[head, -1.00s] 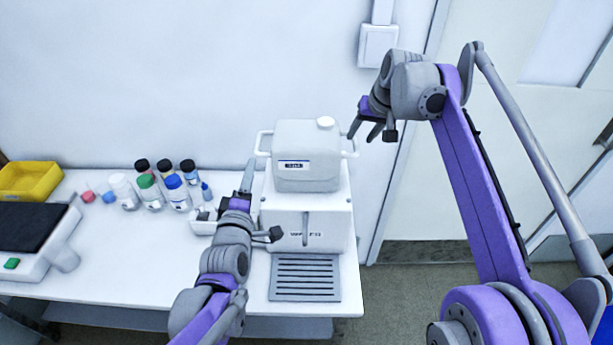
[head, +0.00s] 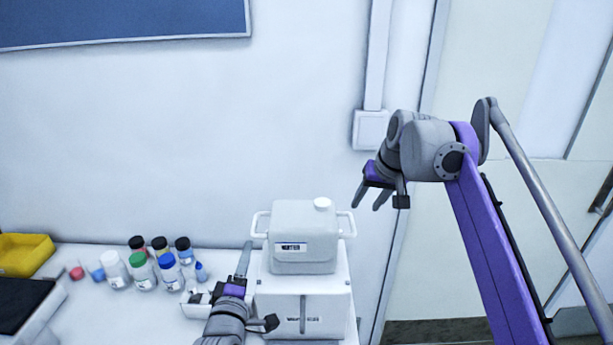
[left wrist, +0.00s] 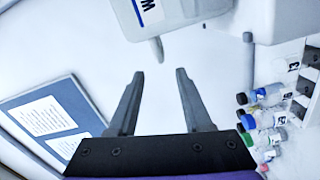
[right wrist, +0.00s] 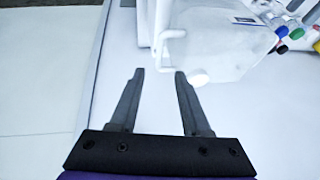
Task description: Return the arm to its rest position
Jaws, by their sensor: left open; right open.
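My left gripper (head: 258,288) is in front of the left side of the white dispenser (head: 305,300), beside a small white tray (head: 195,308). Its two fingers are apart with nothing between them in the left wrist view (left wrist: 160,80). My right gripper (head: 380,202) is raised in the air to the right of the white water tank (head: 303,237), in front of the wall. Its fingers are spread and empty, as the right wrist view also shows (right wrist: 160,78). The right arm is extended up and bent at the wrist.
Several capped bottles (head: 144,272) stand left of the left gripper. A yellow bin (head: 24,252) and a dark-topped device (head: 20,305) are at the far left. A wall box (head: 370,130) is above the right gripper. The space by the door (head: 430,260) looks open.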

